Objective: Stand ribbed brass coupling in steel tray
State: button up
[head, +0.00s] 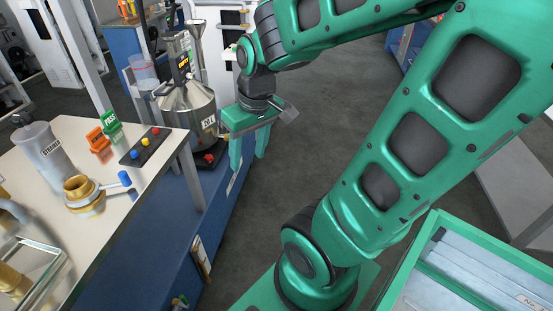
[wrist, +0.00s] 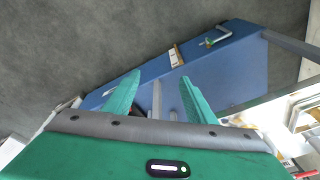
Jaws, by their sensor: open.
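A brass coupling (head: 78,188) with a wide open mouth stands on the pale bench top at the left of the head view; its ribbing is too small to make out. A steel tray (head: 57,262) with a shiny rim lies at the lower left, cut off by the picture edge. Another brass piece (head: 14,284) shows at the tray, partly out of frame. My gripper (head: 248,164) is open and empty, in the air to the right of the bench and well apart from the coupling. In the wrist view its fingers (wrist: 160,80) are spread, with nothing between them.
A steel hopper machine (head: 187,105) stands behind my gripper. The grey floor (head: 310,130) to the right is free.

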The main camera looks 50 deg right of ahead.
jog(key=s+d+r+m+g, duration=0.1)
jog(key=s+d+m, duration=0.3)
jog(key=s, duration=0.7)
jog(key=shift+d+m+g, duration=0.3)
jog(key=shift+m+g, duration=0.4)
jog(key=shift+r, duration=0.1)
